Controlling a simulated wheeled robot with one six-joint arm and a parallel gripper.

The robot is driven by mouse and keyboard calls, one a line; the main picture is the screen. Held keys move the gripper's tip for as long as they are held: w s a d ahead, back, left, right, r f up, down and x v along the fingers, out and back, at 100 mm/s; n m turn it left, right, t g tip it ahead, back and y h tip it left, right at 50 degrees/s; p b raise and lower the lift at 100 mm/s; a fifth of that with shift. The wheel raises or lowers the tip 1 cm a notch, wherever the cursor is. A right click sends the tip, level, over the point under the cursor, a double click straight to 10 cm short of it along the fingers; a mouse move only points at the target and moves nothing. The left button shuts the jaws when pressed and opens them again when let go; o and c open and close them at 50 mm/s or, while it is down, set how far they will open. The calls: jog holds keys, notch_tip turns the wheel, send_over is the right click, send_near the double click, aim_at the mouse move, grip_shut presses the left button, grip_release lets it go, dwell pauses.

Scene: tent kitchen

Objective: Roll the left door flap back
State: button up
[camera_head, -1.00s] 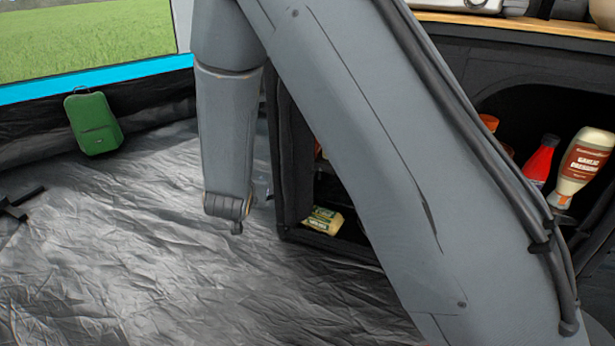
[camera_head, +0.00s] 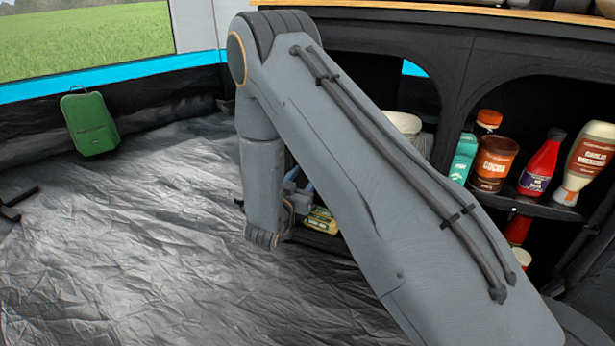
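The black fabric cabinet (camera_head: 455,60) stands at the right under a wooden top. Its left opening (camera_head: 422,98) shows dark behind my arm, with a pale round container inside (camera_head: 404,123). I cannot make out the left door flap for certain; the left edge of that opening is covered by my arm. A small part of what looks like my gripper (camera_head: 293,195) shows behind my forearm, low in front of the cabinet's left part. Its fingers are mostly hidden, so I cannot tell whether they are open or touching anything.
A yellow-green packet (camera_head: 321,220) lies low in the cabinet, close to my gripper. The right compartment holds a cocoa jar (camera_head: 494,163), a red bottle (camera_head: 541,163) and a garlic dressing bottle (camera_head: 588,160).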

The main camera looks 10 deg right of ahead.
jog(key=shift+x, duration=0.95)
jog(key=shift+c, duration=0.2)
grip_shut()
jog(key=shift+w, duration=0.15)
